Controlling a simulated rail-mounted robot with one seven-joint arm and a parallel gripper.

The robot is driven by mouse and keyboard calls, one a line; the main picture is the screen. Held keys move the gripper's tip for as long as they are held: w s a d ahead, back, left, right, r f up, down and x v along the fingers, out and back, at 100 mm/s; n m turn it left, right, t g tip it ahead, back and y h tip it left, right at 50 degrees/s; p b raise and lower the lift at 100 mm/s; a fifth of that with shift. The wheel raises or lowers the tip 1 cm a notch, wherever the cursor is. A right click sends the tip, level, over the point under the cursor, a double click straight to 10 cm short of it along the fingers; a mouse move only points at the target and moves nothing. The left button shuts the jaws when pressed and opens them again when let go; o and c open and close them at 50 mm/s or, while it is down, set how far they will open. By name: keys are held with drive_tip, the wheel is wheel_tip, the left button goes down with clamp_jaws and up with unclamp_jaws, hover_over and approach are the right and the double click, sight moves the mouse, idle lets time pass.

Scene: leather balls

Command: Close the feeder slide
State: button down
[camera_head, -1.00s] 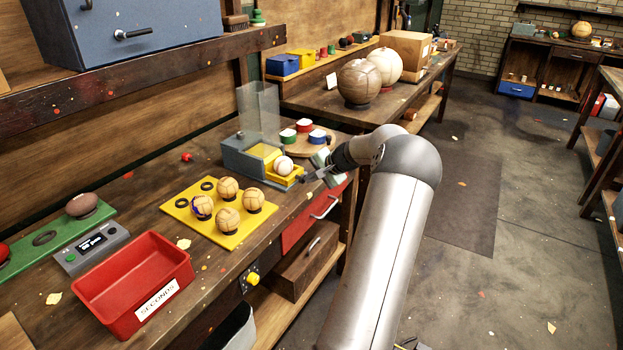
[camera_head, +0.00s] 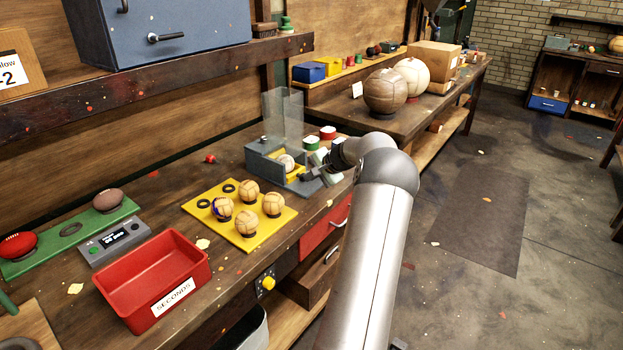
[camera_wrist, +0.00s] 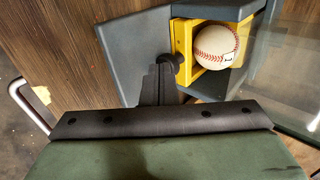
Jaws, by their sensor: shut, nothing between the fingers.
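The feeder (camera_head: 262,166) is a blue-grey box with a clear upright hopper (camera_head: 283,115) on the bench; it also shows in the wrist view (camera_wrist: 133,52). Its yellow slide (camera_head: 299,172) sits mostly between the feeder walls and carries a white ball with red stitching (camera_head: 286,162). In the wrist view the slide (camera_wrist: 182,38) has a dark round knob (camera_wrist: 172,64) on its front, and the ball (camera_wrist: 216,46) rests in it. My gripper (camera_head: 308,176) is shut and empty at the slide's front. Its fingertips (camera_wrist: 163,72) are against or very close to the knob; contact is unclear.
A yellow board (camera_head: 240,232) with several tan balls lies left of the feeder. A red SECONDS bin (camera_head: 150,280) stands nearer. Coloured tins (camera_head: 312,143) stand behind my gripper. The hopper rises just beside the slide. Floor to the right is clear.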

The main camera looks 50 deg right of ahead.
drive_tip(key=s+b, duration=0.2)
drive_tip(key=s, duration=0.2)
drive_tip(key=shift+f, duration=0.15)
drive_tip(key=v, duration=1)
drive_tip(key=shift+w, duration=0.15)
